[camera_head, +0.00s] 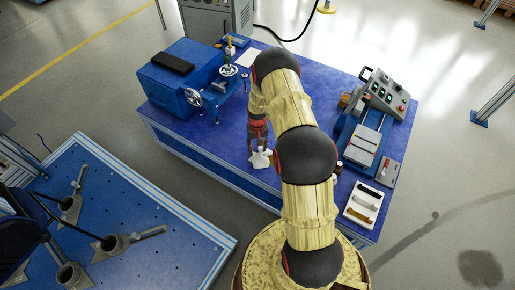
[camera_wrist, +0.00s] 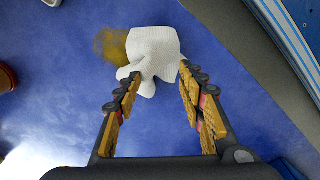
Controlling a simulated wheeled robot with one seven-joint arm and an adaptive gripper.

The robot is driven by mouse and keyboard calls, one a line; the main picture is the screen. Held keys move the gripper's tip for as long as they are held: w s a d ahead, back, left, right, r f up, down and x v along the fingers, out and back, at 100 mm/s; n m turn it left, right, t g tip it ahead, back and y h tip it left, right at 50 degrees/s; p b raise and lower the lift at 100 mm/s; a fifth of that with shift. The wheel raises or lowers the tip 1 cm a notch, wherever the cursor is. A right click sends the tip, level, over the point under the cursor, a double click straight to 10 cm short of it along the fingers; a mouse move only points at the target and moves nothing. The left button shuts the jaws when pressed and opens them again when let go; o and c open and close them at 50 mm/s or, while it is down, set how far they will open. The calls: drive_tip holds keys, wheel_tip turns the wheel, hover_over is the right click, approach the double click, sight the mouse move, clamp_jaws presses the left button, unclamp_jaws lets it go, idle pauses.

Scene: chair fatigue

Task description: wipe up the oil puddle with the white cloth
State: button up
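The white cloth (camera_wrist: 152,45) lies crumpled on the blue table top in the wrist view, and it also shows in the head view (camera_head: 260,159). The yellow-brown oil puddle (camera_wrist: 110,46) shows at the cloth's left edge, partly covered by it. My gripper (camera_wrist: 158,74) is open, its two fingers apart, with the near end of the cloth between or just beyond the tips. Whether the fingertips touch the cloth is unclear. In the head view my gripper (camera_head: 259,147) points down right above the cloth, and my arm hides part of the table.
A blue vise-like machine (camera_head: 185,80) with handwheels stands left on the table (camera_head: 205,143). At the right are a control box (camera_head: 383,95), a white tray (camera_head: 363,204) and small items. A lower blue platform (camera_head: 150,210) with metal fixtures stands at left.

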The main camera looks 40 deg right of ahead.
clamp_jaws()
idle(1.3)
drive_tip(key=shift+f, duration=0.15)
idle(1.4)
